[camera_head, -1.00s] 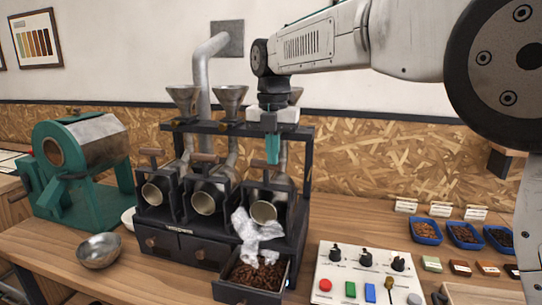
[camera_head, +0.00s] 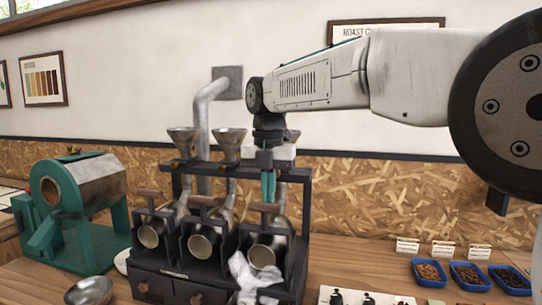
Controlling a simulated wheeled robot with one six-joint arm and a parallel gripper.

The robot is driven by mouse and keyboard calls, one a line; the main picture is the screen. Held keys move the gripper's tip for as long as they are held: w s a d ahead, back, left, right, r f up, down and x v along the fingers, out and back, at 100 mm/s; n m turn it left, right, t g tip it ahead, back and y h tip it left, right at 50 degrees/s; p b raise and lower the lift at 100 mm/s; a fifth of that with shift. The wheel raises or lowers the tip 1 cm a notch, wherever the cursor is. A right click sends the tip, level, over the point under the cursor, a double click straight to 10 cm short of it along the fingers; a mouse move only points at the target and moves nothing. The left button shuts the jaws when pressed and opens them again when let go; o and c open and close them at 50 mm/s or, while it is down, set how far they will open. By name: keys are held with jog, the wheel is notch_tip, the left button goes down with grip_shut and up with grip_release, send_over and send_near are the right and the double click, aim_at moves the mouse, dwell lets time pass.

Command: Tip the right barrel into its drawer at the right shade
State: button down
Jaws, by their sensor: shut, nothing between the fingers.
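The right barrel (camera_head: 262,256) is a metal cylinder in the right bay of the dark rack, its open mouth facing front and its wooden handle (camera_head: 262,208) above. My gripper (camera_head: 268,198) has teal fingers, closed together and empty, pointing down just above that handle. I cannot tell whether they touch it. A crumpled whitish mass (camera_head: 243,275) hangs below and left of the right barrel's mouth and hides part of the rack's front. The right barrel's drawer and its contents are not clearly visible at the bottom edge now.
The middle barrel (camera_head: 202,245) and left barrel (camera_head: 150,235) sit in the same rack under metal funnels (camera_head: 229,142). A green roaster (camera_head: 80,200) and metal bowl (camera_head: 90,292) stand left. Blue bean trays (camera_head: 470,275) stand right. The control panel (camera_head: 350,296) is cut off below.

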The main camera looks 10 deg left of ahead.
notch_tip(320, 180, up, 9)
jog(key=w, duration=0.3)
jog(key=f+m, duration=0.1)
jog(key=m, duration=0.2)
jog(key=f+m, duration=0.2)
jog(key=m, duration=0.1)
jog(key=d+f+m, duration=0.1)
jog(key=f+m, duration=0.1)
jog(key=shift+s+d+m, duration=0.1)
jog(key=shift+s+m, duration=0.1)
jog(key=shift+m, duration=0.2)
jog(key=s+d+f+m, duration=0.4)
jog(key=s+d+m, duration=0.55)
jog(key=d, duration=0.25)
jog(key=s+d+f+m, duration=0.5)
jog(key=s+d+m, duration=0.45)
jog(key=d, duration=0.25)
jog(key=s+d+f+m, duration=0.3)
jog(key=s+d, duration=0.2)
jog(key=s, duration=0.3)
jog(key=s+d+f+m+t, duration=0.1)
jog(key=s+d+f+m, duration=0.2)
jog(key=s+d, duration=0.3)
jog(key=shift+s+f+m, duration=0.35)
jog(key=shift+s+m, duration=0.15)
jog(key=shift+s, duration=0.45)
